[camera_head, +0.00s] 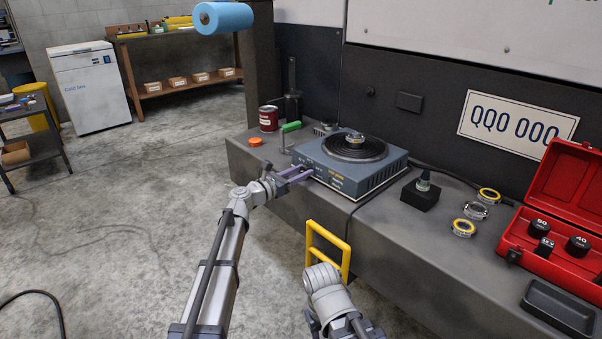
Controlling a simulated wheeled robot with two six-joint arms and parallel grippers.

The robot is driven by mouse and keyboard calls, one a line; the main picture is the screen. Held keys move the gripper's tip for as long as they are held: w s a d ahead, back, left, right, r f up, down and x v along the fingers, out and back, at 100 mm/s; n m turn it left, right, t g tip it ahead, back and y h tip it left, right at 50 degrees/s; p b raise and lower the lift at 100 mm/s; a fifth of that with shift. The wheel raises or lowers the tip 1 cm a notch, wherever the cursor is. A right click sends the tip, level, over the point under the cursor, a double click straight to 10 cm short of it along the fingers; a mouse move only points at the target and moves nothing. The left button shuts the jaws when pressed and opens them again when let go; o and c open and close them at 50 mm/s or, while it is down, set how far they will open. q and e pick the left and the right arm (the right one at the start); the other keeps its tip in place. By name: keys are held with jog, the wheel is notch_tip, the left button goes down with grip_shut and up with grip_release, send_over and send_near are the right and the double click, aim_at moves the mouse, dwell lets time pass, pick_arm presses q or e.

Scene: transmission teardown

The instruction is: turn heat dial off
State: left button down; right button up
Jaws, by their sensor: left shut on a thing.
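The heater (375,181) is a blue-grey box with a dark round top (354,147), standing on the dark bench. My left gripper (302,175) reaches its front left side with purple fingers, which are shut on the small heat dial. The fingers hide the dial, so its pointer and setting cannot be read. A metal part (355,139) sits on the heater's round top. My right arm shows at the bottom middle, but its gripper cannot be made out.
A red can (268,119), an orange button (255,142) and a green-handled tool (290,127) stand left of the heater. A black block (420,194), several rings and an open red case (567,190) are to the right. A yellow frame (346,262) is at the bench front.

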pick_arm(q)
jog(key=shift+s, duration=0.1)
dwell(0.3)
jog(key=shift+c, duration=2.4)
grip_release()
jog(key=v, duration=0.7)
jog(key=shift+s+a, duration=0.2)
jog(key=shift+a, duration=0.15)
